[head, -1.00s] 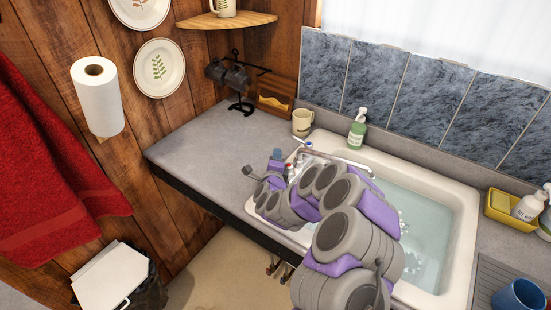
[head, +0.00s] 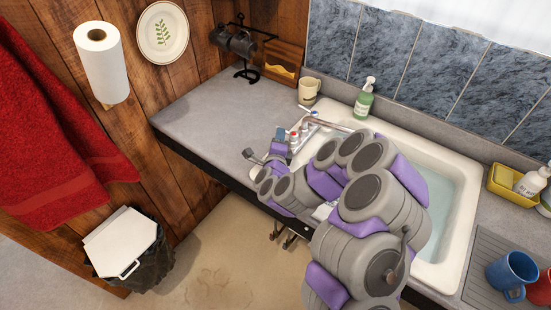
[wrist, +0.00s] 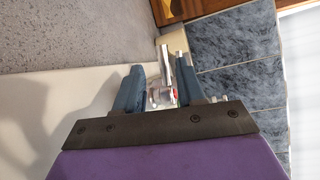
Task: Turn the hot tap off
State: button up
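The tap (head: 308,123) stands at the back left corner of the white sink (head: 463,215), its chrome spout reaching right over the basin. A small red mark, likely the hot handle (head: 294,136), shows near my gripper (head: 283,139). In the wrist view my gripper (wrist: 160,88) is open, its two blue-grey fingers apart. The chrome tap and a red-marked part (wrist: 175,92) show in the gap between the fingers. I cannot tell whether either finger touches the handle. My arm hides much of the basin and any running stream.
Water (head: 440,195) stands in the sink. A beige mug (head: 309,91) and green soap bottle (head: 364,100) stand behind the tap. The grey counter (head: 215,110) on the left is mostly clear. Blue and red mugs sit on the right drainer (head: 482,268). A lidded bin (head: 122,245) stands lower left.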

jog(key=shift+s+a+r+p, duration=0.1)
jog(key=shift+s+r+p, duration=0.1)
jog(key=shift+s+p, duration=0.3)
jog(key=shift+s+a+r+p, duration=0.1)
jog(key=shift+s+r+p, duration=0.05)
jog(key=shift+s+p, duration=0.35)
jog(key=s+p, duration=0.2)
jog(key=p, duration=0.1)
jog(key=shift+r, duration=0.15)
jog(key=s+p, duration=0.1)
jog(key=p, duration=0.3)
jog(key=shift+s+a, duration=0.15)
jog(key=shift+s, duration=0.2)
jog(key=s+p, duration=0.1)
jog(key=p, duration=0.2)
jog(key=shift+s+a+r, duration=0.1)
jog(key=shift+s+r, duration=0.05)
jog(key=shift+s+a+p, duration=0.15)
jog(key=shift+s+p, duration=0.2)
jog(key=shift+s, duration=0.05)
jog(key=shift+s+a+p, duration=0.1)
jog(key=shift+s+p, duration=0.55)
jog(key=shift+s, duration=0.35)
